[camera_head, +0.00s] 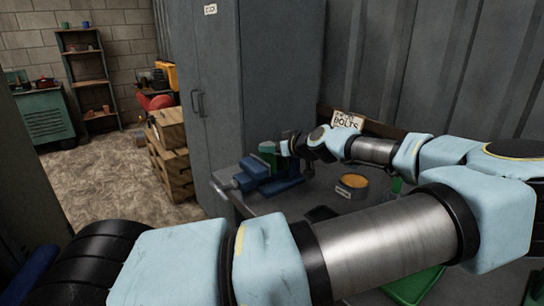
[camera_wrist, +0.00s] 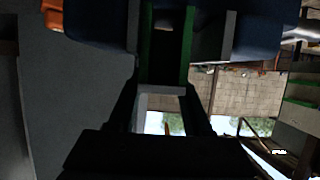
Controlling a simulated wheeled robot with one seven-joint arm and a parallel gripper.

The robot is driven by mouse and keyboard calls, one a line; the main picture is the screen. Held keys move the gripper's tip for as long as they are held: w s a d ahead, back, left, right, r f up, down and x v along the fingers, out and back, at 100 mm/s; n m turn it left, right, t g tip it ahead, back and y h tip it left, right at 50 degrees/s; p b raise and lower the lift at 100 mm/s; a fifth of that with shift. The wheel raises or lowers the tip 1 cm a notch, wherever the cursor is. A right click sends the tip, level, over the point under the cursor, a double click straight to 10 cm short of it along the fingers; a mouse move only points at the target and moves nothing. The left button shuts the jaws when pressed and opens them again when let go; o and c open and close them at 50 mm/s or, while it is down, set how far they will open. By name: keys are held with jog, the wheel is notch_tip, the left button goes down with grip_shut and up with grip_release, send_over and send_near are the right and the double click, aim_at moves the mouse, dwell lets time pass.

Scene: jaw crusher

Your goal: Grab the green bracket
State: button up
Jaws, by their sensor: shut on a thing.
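The green bracket (camera_head: 267,148) stands upright at the blue vise (camera_head: 262,180) on the workbench. In the wrist view the green bracket (camera_wrist: 187,45) shows as two green edges with a dark gap between them. My gripper (camera_head: 284,148) reaches in from the right at the bracket's height. In the wrist view my gripper (camera_wrist: 166,92) has its dark fingers on either side of the bracket, shut on it. The vise (camera_wrist: 85,22) lies close beyond the fingertips in the wrist view. Whether the bracket still touches the vise cannot be told, and its lower part is hidden.
A round tin with orange contents (camera_head: 353,182) stands on the bench right of the vise. A BOLTS sign (camera_head: 347,121) is behind. A grey cabinet (camera_head: 245,90) rises behind the vise. A green tray (camera_head: 415,285) lies at the front right. Wooden crates (camera_head: 168,145) stand beyond, left.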

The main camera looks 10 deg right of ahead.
grip_shut()
dwell(0.8)
